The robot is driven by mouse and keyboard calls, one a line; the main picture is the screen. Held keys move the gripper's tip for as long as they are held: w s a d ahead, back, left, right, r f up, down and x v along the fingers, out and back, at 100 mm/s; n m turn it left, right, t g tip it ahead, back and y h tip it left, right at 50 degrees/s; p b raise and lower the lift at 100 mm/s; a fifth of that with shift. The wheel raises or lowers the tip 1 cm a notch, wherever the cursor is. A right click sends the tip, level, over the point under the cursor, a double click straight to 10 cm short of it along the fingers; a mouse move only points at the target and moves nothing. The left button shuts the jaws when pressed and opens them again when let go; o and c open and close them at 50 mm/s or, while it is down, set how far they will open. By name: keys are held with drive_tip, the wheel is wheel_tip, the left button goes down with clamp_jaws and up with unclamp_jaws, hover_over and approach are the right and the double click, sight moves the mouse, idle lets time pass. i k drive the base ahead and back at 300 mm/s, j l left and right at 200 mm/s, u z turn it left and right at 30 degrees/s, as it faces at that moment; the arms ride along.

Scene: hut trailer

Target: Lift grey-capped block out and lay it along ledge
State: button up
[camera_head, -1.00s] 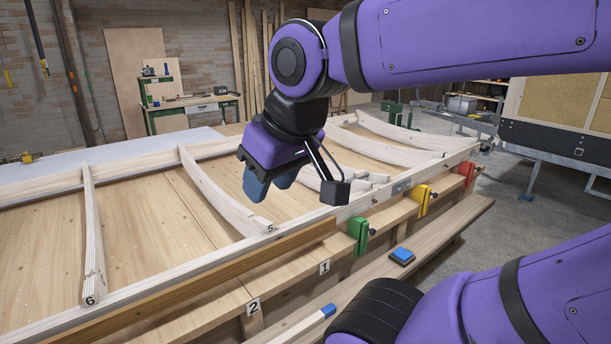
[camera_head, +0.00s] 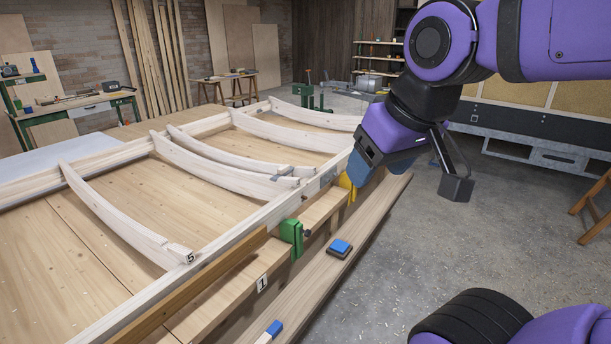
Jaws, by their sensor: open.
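My gripper (camera_head: 380,172) hangs at the right, fingers down, open and empty, in front of the far part of the timber frame (camera_head: 232,234) and near the yellow clamp. A small grey patch (camera_head: 284,178) shows at the near end of a curved pale rib; it may be the grey-capped block, but it is too small to tell. A grey plate (camera_head: 327,177) sits on the frame's front rail to its right. The ledge (camera_head: 300,282), a long pale plank, runs low along the front of the bench. The area behind my gripper is hidden.
A green clamp (camera_head: 291,236) and a yellow clamp (camera_head: 347,186) grip the front edge. A blue-topped block (camera_head: 340,247) lies on the ledge, with a blue-ended stick (camera_head: 273,329) nearer. Curved ribs (camera_head: 125,212) cross the frame.

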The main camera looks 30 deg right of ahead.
sight(285, 170)
drive_tip(key=z, duration=0.45)
drive_tip(key=u, duration=0.2)
drive_tip(key=i+l+u, duration=0.2)
drive_tip(key=u, duration=0.15)
drive_tip(key=i+l+u, duration=0.1)
drive_tip(key=l+u, duration=0.3)
drive_tip(key=i+l+u, duration=0.1)
drive_tip(key=l, duration=0.35)
drive_tip(key=i+l, duration=0.15)
drive_tip(key=l, duration=0.35)
drive_tip(key=i+l+u, duration=0.15)
drive_tip(key=l, duration=0.8)
drive_tip(key=i+l+u, duration=0.15)
drive_tip(key=l, duration=0.8)
drive_tip(key=i+l, duration=0.15)
drive_tip(key=l, duration=0.3)
